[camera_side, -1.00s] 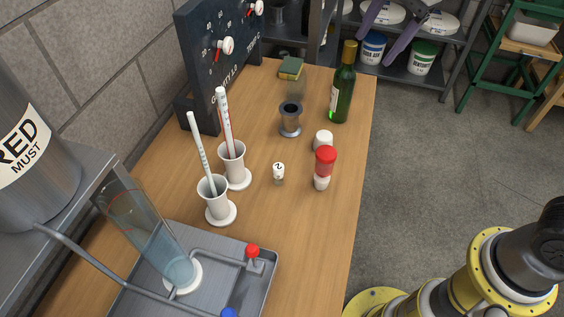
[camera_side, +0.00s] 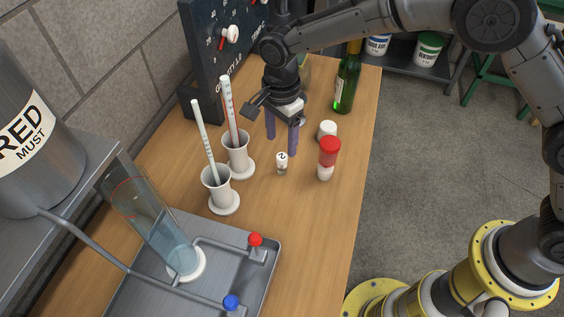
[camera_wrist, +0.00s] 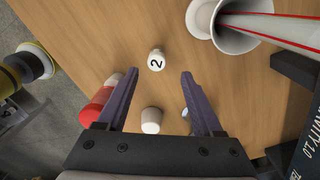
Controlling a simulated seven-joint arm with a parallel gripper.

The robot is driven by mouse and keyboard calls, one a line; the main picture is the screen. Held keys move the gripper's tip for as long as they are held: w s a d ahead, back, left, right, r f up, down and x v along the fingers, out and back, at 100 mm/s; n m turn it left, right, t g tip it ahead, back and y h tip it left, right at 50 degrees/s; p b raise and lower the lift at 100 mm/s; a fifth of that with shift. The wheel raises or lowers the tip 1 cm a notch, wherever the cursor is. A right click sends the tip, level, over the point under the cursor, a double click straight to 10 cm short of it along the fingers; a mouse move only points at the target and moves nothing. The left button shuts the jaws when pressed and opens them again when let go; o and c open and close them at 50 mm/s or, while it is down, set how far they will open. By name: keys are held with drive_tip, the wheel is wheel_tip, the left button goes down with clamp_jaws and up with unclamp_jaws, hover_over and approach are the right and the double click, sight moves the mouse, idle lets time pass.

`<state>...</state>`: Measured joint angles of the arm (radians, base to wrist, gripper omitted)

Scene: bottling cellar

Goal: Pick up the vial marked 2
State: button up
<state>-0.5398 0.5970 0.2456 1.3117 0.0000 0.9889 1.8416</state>
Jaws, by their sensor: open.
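The vial marked 2 (camera_side: 282,163) is a small clear vial with a white cap, standing upright on the wooden bench. In the wrist view the vial (camera_wrist: 156,60) shows its cap with a black 2, just beyond the fingertips and about midway between them. My gripper (camera_side: 281,146) is open and points down, with two purple fingers above the bench behind the vial. In the wrist view my gripper (camera_wrist: 157,74) has nothing between its fingertips. The fingers do not appear to touch the vial.
A red-capped shaker (camera_side: 327,158) and a white-capped jar (camera_side: 327,130) stand right of the vial. Two white cups with a hydrometer and thermometer (camera_side: 236,155) stand left. A green bottle (camera_side: 347,85) stands behind. Bare bench lies in front of the vial.

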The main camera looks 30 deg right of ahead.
sight(282, 156)
wheel_tip(282, 156, down, 3)
drive_tip(key=shift+r, duration=0.1)
drive_tip(key=shift+s+f, duration=0.15)
drive_tip(key=shift+f, duration=1.2)
drive_tip(key=shift+s+f, duration=0.15)
drive_tip(key=shift+f, duration=1.2)
clamp_jaws()
